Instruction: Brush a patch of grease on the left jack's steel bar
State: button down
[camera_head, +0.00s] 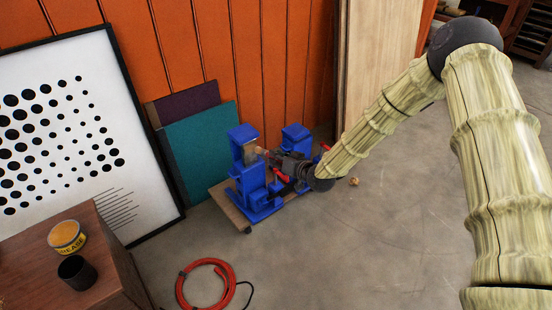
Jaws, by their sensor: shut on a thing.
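The left jack (255,196) is a blue press frame standing upright on a low wooden board. Its steel bar (250,153) shows as a small greyish patch in the upper opening, partly covered. My gripper (272,158) is at the right side of this opening, shut on a small brush (262,151), of which only a pale brownish bit shows. I cannot tell whether the brush touches the bar. A yellow-labelled grease tin (67,237) with an orange-brown top stands on the wooden cabinet at the lower left.
A second blue jack (296,133) stands behind my gripper. A black cup (76,271) stands beside the tin on the cabinet (112,254). A red hose (180,290) lies on the floor. Panels and a dotted board lean on the orange wall. Floor at right is mostly clear.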

jog(key=shift+s+d+p, duration=0.35)
jog(key=shift+s+d, duration=0.45)
jog(key=shift+s, duration=0.35)
jog(key=shift+s+d+p, duration=0.35)
jog(key=shift+s+d, duration=0.45)
jog(key=shift+s, duration=0.3)
jog(key=shift+s+d+p, duration=0.25)
jog(key=shift+s+d, duration=0.2)
jog(key=shift+s, duration=0.2)
jog(key=shift+s+d+p, duration=0.25)
jog(key=shift+s+d, duration=0.2)
jog(key=shift+s, duration=0.15)
jog(key=w+a+r+g+h+b, duration=0.1)
jog(key=w+a+g, duration=0.1)
jog(key=w+a, duration=0.3)
jog(key=shift+w+a+h+b, duration=0.3)
jog(key=shift+a+b, duration=0.1)
jog(key=shift+a, duration=1.6)
jog(key=shift+w+a+r, duration=0.1)
jog(key=shift+w+a, duration=0.3)
jog(key=shift+w, duration=0.15)
jog(key=shift+d, duration=0.1)
